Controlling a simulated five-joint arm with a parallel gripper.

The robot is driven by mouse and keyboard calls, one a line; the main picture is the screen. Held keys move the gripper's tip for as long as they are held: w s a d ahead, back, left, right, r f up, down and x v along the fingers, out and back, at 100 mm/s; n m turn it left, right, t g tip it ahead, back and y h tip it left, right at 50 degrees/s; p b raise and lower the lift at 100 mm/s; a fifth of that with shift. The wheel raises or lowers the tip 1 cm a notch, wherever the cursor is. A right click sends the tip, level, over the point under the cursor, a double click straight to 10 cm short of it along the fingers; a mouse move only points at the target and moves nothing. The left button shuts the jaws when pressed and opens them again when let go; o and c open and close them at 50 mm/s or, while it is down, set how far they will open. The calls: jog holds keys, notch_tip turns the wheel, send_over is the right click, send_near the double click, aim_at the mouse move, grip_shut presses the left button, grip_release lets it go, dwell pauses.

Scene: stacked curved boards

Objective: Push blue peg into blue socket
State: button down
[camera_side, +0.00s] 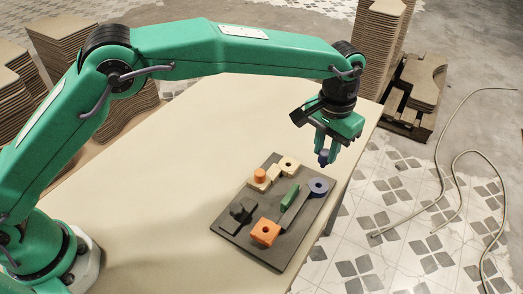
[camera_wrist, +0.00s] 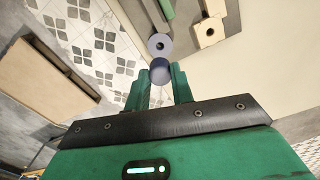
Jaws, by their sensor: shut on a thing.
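My gripper (camera_side: 327,150) is shut on the blue peg (camera_side: 323,157) and holds it in the air above the far right corner of the dark board. In the wrist view the blue peg (camera_wrist: 160,70) sits between the green fingertips (camera_wrist: 160,80). The blue socket (camera_side: 319,186) is a round, dark blue piece with a hole, on the board below the peg. In the wrist view the blue socket (camera_wrist: 159,45) shows just beyond the peg, its hole open. The peg appears apart from the socket.
The dark board (camera_side: 232,226) lies on a pale table (camera_side: 150,205). It carries an orange block with a hole (camera_side: 265,232), an orange peg (camera_side: 260,174), a cream block with a hole (camera_side: 289,164), a green piece (camera_side: 290,195) and a black block (camera_side: 241,210). The table's right edge is close.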

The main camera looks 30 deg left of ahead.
aim_at(323, 166)
jog(key=shift+f, duration=0.2)
jog(key=shift+f, duration=3)
jog(key=shift+f, duration=1.2)
jog(key=c, duration=1.1)
grip_release()
jog(key=shift+r, duration=3.9)
